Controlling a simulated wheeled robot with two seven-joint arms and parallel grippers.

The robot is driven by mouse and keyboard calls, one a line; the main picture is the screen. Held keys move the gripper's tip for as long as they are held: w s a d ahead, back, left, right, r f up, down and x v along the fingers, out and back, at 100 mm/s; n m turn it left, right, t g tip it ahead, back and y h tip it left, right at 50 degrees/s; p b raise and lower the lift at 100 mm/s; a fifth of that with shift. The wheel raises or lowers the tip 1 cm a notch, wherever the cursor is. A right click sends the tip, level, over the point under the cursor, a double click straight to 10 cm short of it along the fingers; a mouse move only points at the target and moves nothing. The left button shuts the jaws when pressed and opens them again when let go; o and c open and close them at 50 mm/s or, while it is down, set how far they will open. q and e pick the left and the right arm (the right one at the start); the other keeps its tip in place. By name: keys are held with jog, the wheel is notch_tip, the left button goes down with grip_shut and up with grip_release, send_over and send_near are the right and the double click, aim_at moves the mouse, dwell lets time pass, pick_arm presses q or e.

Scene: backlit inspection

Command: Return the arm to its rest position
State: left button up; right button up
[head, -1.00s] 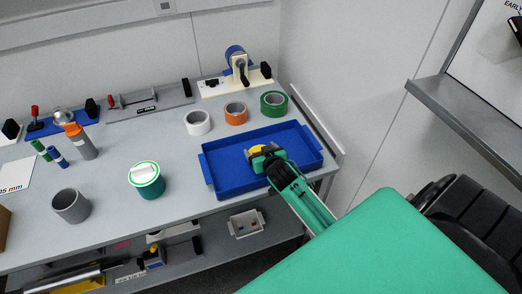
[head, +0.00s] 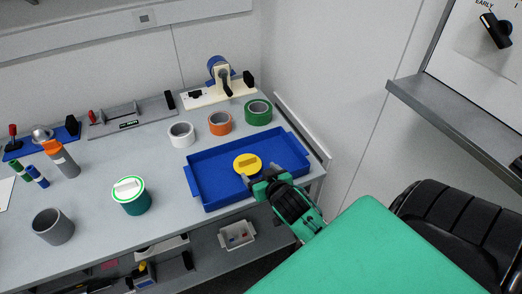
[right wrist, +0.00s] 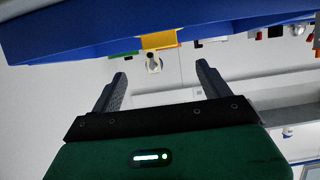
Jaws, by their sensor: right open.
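My right gripper (head: 262,181) is at the front right edge of the blue tray (head: 206,199) in the head view. In the right wrist view its two fingers (right wrist: 157,88) are spread wide with nothing between them. A round yellow lid or disc (head: 246,162) with a raised grip lies in the tray, just beyond the gripper and apart from it. The yellow piece also shows beyond the fingers in the right wrist view (right wrist: 158,41). My left gripper is in neither view.
White (head: 181,134), orange (head: 220,123) and green (head: 258,112) rolls stand behind the tray. A green-and-white lidded pot (head: 131,195) and a grey cup (head: 53,226) stand to its left. A metal shelf (head: 450,120) juts out at the right. A small bin (head: 237,235) sits below the bench.

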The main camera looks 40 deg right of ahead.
jog(key=shift+s+r, duration=0.1)
jog(key=shift+s, duration=0.05)
dwell(0.4)
jog(key=s+a+f+n+g+y, duration=0.25)
jog(key=s+a+g, duration=0.3)
jog(key=s, duration=0.55)
jog(key=s+a+f+n+g+y, duration=0.15)
jog(key=s+a+f+g, duration=0.35)
jog(key=s, duration=0.6)
jog(key=s+d+f+x, duration=0.1)
jog(key=s+x, duration=0.2)
jog(key=x, duration=1.1)
jog(key=s+f+x, duration=0.1)
jog(key=s+x, duration=0.2)
jog(key=x, duration=1)
jog(key=s+d+f+g, duration=0.1)
jog(key=s+f, duration=0.8)
jog(key=f, duration=0.1)
jog(key=s+d+f+n+h, duration=0.1)
jog(key=s+d+f, duration=0.1)
jog(key=s+f, duration=0.7)
jog(key=shift+s+d+f+g, duration=0.3)
jog(key=shift+s+f+g, duration=0.05)
jog(key=shift+s, duration=0.35)
